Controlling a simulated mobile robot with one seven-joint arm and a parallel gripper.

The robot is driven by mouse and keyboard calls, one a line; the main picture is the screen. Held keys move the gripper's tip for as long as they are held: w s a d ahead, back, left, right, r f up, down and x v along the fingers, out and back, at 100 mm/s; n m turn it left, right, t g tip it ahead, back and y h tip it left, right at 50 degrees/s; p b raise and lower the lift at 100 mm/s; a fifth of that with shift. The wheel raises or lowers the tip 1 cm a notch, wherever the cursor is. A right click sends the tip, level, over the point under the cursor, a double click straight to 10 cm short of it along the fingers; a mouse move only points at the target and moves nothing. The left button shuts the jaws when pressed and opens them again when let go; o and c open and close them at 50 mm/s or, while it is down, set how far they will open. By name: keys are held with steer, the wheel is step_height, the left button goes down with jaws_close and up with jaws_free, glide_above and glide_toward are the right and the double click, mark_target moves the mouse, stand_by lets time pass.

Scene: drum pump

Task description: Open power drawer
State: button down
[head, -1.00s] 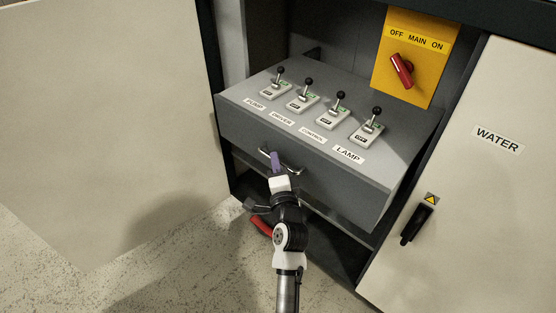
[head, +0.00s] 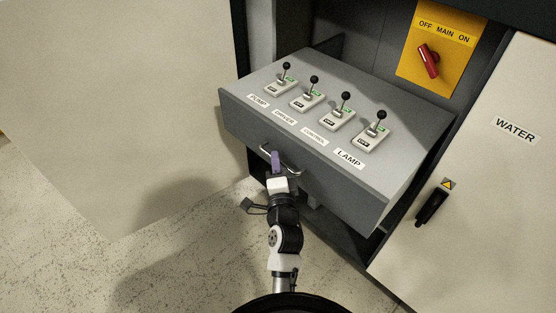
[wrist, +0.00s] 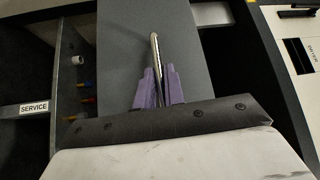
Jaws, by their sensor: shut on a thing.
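The grey power drawer (head: 300,155) stands well out of its cabinet in the head view. Its top carries several lever switches, with labels PUMP, DRIVER, CONTROL and LAMP (head: 349,158). A metal bar handle (head: 294,172) is on its front face; the handle also shows edge-on in the wrist view (wrist: 155,50). My gripper (head: 277,161) is at the handle's left part, its purple fingers shut on the bar. In the wrist view the fingers (wrist: 159,88) stand on either side of the handle, against the drawer front (wrist: 118,60). The fingers hide part of the handle.
A yellow panel with a red MAIN switch (head: 428,60) is behind the drawer. A closed WATER door (head: 490,170) with a black handle (head: 432,205) is at right. A large pale open door (head: 110,100) is at left. A SERVICE label (wrist: 34,108) shows in the wrist view.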

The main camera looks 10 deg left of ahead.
steer(key=shift+a, duration=0.1)
steer(key=c, duration=1.5)
jaws_free()
